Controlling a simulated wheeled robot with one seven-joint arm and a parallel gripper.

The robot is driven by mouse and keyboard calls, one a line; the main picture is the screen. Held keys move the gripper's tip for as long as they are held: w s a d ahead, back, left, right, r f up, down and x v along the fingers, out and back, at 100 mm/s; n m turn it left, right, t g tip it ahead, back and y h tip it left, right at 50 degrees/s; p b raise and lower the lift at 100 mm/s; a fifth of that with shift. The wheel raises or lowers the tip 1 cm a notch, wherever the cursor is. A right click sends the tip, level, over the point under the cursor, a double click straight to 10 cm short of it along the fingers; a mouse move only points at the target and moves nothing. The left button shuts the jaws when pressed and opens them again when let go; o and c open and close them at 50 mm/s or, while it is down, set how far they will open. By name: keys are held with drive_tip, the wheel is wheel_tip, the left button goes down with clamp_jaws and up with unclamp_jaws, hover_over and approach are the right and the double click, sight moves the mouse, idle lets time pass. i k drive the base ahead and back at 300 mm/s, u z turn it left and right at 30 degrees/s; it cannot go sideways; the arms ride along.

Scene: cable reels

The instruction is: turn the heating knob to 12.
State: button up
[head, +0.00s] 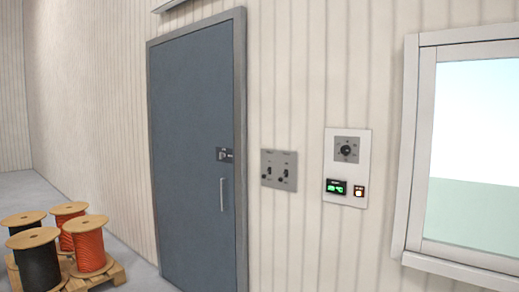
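A round black heating knob (346,150) sits on a grey plate in the upper part of a white wall panel (347,192). The marks around the knob are too small to read. My gripper is not in view.
A grey plate with two dark switches (279,170) is on the wall left of the panel. Further left is a closed blue-grey door (190,150) with a handle. A window (470,150) is at right. Cable reels (91,249) stand on a wooden pallet (112,268) at lower left.

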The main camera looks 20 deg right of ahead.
sight(345, 149)
drive_tip(key=u, duration=0.4)
drive_tip(key=i, duration=1.4)
drive_tip(key=z, duration=0.4)
drive_tip(key=i, duration=1)
drive_tip(key=z, duration=1.35)
drive_tip(key=i, duration=0.45)
drive_tip(key=z, duration=0.5)
